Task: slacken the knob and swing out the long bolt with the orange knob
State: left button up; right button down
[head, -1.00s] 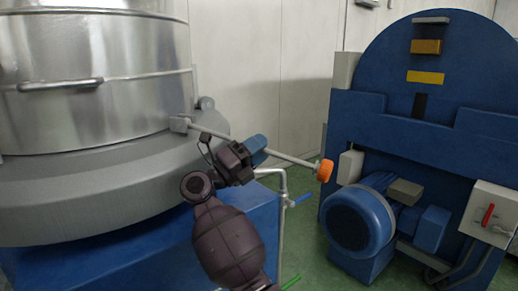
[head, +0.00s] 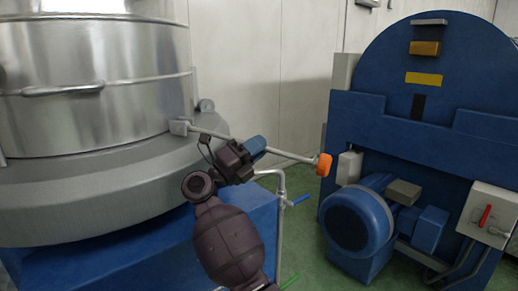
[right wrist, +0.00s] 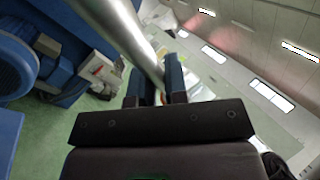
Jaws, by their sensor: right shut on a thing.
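The long bolt (head: 285,153) is a thin pale metal rod. It runs from a small bracket (head: 180,127) on the grey vessel rim out to the right, sloping slightly down. The orange knob (head: 323,165) sits on its outer end, clear of the vessel. My right gripper (head: 257,146) has its blue fingers shut on the rod, between bracket and knob. In the right wrist view the rod (right wrist: 130,35) passes between the fingers (right wrist: 155,80). The gripper hides part of the rod. My left gripper is not in view.
The steel drum (head: 95,60) stands on the grey base at left, above a blue frame (head: 120,245). A pipe with a blue-handled valve (head: 300,200) stands below the knob. A blue machine with a motor (head: 356,220) stands at right, with green floor between.

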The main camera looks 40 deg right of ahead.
notch_tip(320, 180, up, 2)
jog(key=shift+s+r+n+p, duration=0.1)
jog(key=shift+s+n+p, duration=0.05)
jog(key=shift+n+p, duration=0.2)
jog(key=shift+r+n+p, duration=0.2)
jog(key=shift+n+p, duration=0.05)
jog(key=shift+p, duration=0.05)
jog(key=shift+r+n+t+h, duration=0.1)
jog(key=shift+n+t+h, duration=0.3)
jog(key=shift+t, duration=0.2)
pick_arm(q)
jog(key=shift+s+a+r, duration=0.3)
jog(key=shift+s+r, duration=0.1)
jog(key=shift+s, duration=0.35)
